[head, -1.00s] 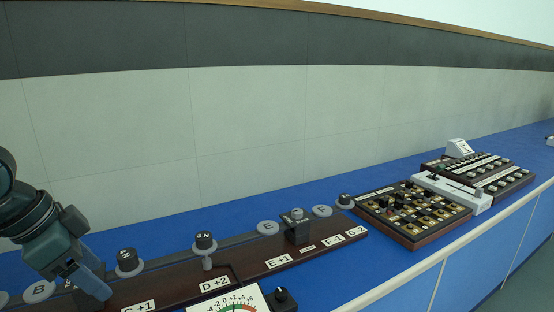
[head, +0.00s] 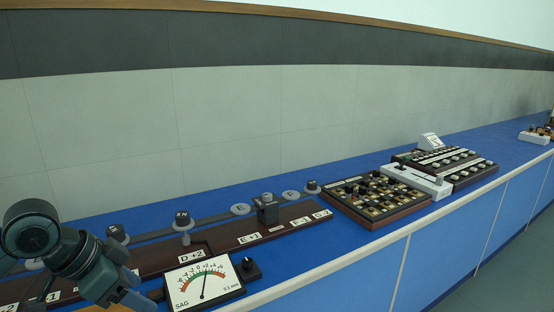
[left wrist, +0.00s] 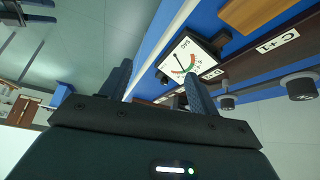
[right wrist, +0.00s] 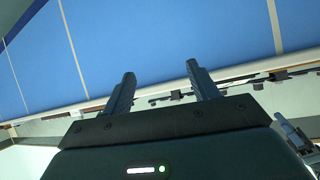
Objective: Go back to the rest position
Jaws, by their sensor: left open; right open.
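My left gripper (head: 140,303) is at the lower left of the head view, in front of the dark brown rail board (head: 215,238) and left of the SAG dial meter (head: 203,284). In the left wrist view its two fingers (left wrist: 158,88) stand apart with nothing between them but the view of the bench and the meter (left wrist: 184,58) beyond. My right gripper (right wrist: 160,88) shows only in the right wrist view. Its fingers are apart and empty, facing the blue bench front (right wrist: 150,40).
The blue bench top (head: 300,240) carries a button panel (head: 376,198), a white unit (head: 416,181) and a switch panel (head: 446,166) to the right. Round knobs stand along the rail board. A grey wall closes the back. Floor is open at the lower right.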

